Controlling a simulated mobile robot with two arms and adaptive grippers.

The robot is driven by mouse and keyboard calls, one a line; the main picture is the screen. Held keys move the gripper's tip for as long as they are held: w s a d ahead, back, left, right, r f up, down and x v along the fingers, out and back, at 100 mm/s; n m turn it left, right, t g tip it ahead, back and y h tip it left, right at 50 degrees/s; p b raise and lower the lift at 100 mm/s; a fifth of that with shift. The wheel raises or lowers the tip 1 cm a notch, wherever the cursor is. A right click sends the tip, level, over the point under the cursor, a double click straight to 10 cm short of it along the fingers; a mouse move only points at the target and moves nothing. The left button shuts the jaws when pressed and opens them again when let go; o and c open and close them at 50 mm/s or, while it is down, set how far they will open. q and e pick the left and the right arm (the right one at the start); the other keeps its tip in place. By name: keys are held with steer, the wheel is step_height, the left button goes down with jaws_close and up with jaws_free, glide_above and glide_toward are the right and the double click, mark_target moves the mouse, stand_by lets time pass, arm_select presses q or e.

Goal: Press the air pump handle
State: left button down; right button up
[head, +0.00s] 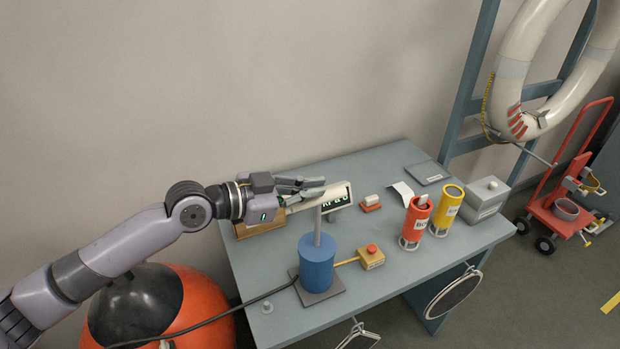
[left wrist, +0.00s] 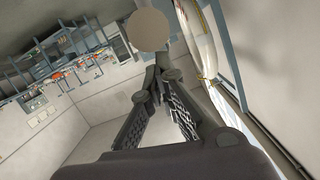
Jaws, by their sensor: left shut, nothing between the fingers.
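The air pump is a blue cylinder (head: 318,264) on a flat grey plate on the workbench. A thin grey rod (head: 318,228) rises from it to a pale horizontal handle (head: 304,204). My left gripper (head: 318,186) is shut and empty, level, with its fingers just above the handle. I cannot tell if they touch it. In the left wrist view the fingers (left wrist: 157,86) come together, and a round beige disc (left wrist: 149,30) lies beyond their tips; I cannot tell what it is. My right gripper is not in view.
A black hose (head: 240,306) runs left from the pump. An orange-black ball (head: 195,305) stands left.

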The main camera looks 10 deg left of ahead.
arm_select(q)
steer(key=shift+d, duration=0.1)
steer(key=shift+f, duration=0.15)
step_height(320, 180, down, 10)
steer(key=b, duration=0.9)
steer(key=shift+r, duration=0.2)
